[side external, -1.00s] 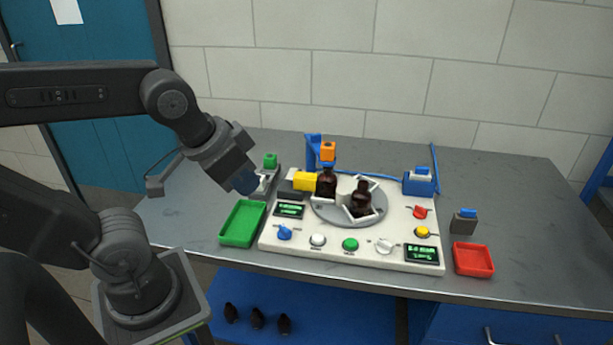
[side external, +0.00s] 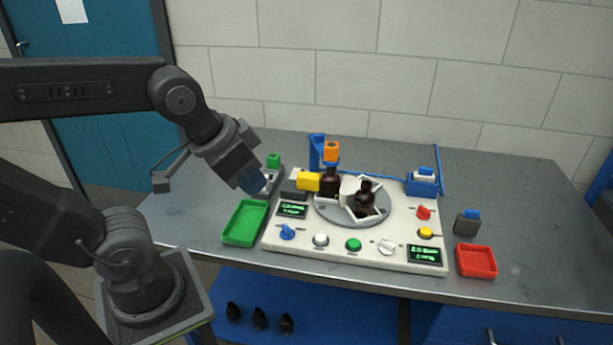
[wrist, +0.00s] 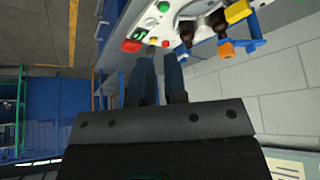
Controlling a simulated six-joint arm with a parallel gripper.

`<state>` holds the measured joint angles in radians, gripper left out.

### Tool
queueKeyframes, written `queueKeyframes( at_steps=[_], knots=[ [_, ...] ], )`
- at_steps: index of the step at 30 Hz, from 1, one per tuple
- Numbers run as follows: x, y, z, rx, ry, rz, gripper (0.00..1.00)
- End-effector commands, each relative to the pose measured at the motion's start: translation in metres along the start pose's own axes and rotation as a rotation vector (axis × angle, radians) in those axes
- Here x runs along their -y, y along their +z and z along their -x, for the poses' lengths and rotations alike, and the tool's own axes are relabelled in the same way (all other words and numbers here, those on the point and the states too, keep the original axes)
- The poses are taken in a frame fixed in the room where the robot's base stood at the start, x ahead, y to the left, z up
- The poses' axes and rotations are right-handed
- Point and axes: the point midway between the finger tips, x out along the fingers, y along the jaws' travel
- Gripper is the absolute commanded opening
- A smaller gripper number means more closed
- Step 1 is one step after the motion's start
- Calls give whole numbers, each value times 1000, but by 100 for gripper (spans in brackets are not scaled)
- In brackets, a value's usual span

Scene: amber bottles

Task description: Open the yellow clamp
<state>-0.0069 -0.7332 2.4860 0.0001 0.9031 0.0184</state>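The yellow clamp (side external: 308,181) is a yellow block beside a dark grey block at the back left of the white panel (side external: 330,256). It also shows at the top right of the wrist view (wrist: 237,11). A dark bottle (side external: 330,182) stands close to its right, near the turntable's edge. My gripper (side external: 252,183) is in the air left of the clamp and apart from it. In the wrist view, its two dark blue fingers (wrist: 158,68) have a gap between them and nothing in it. Whether the clamp is open or shut is too small to tell.
A second dark bottle (side external: 365,197) is on the grey turntable (side external: 373,220) among white vanes. An orange-topped blue post (side external: 316,150) stands behind the clamp. A green tray (side external: 245,222) lies below my gripper, and a red tray (side external: 476,261) is at the right.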

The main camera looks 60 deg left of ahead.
Motion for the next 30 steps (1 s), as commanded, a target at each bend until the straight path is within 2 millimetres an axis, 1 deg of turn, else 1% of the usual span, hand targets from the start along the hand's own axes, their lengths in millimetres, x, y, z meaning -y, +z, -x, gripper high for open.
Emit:
queueKeyframes(
  at_steps=[1,4,8,9,11,14,15,17,18,20,21,24,27,30],
  knots=[
    [3,-6,-1,13,-5,-12,17],
    [12,-28,-5,54,-18,-69,27],
    [35,-67,-20,131,-29,-183,39],
    [43,-79,-26,155,-29,-219,43],
    [57,-96,-36,191,-25,-274,49],
    [83,-121,-57,250,-9,-363,58],
    [94,-130,-67,274,1,-399,62],
    [113,-141,-83,308,19,-452,62],
    [125,-147,-94,329,32,-486,62],
    [145,-155,-112,359,56,-536,62],
    [158,-159,-124,378,74,-568,62],
    [188,-164,-153,416,118,-641,62],
    [212,-165,-175,439,156,-698,62],
    [226,-163,-189,453,183,-736,62]
  ],
)
